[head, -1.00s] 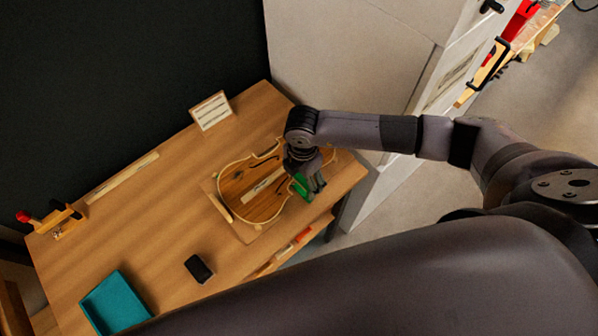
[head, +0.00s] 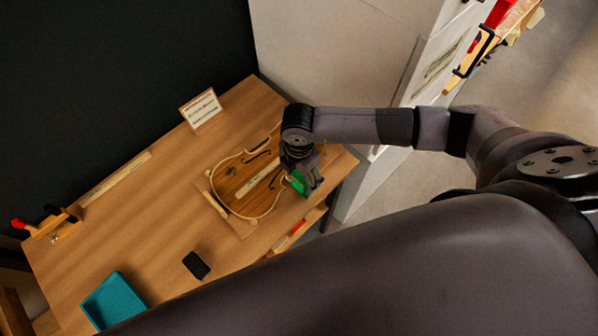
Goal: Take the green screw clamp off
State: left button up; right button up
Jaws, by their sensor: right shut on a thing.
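The green screw clamp (head: 298,182) shows at the right edge of the violin body (head: 235,180), partly hidden by my right gripper (head: 307,182). My right gripper points down over that edge and is shut on the green clamp. I cannot tell whether the clamp still touches the violin's rim. The violin body lies on a thin board on the wooden bench (head: 150,220). My left gripper is not in view.
A teal tray (head: 112,302) and a black block (head: 196,265) sit at the front of the bench. A small framed card (head: 201,109) stands at the back. A red-handled tool (head: 50,224) is at the far left. The bench's middle left is clear.

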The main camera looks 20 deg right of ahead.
jog(key=shift+r+p, duration=2.3)
jog(key=shift+r, duration=0.95)
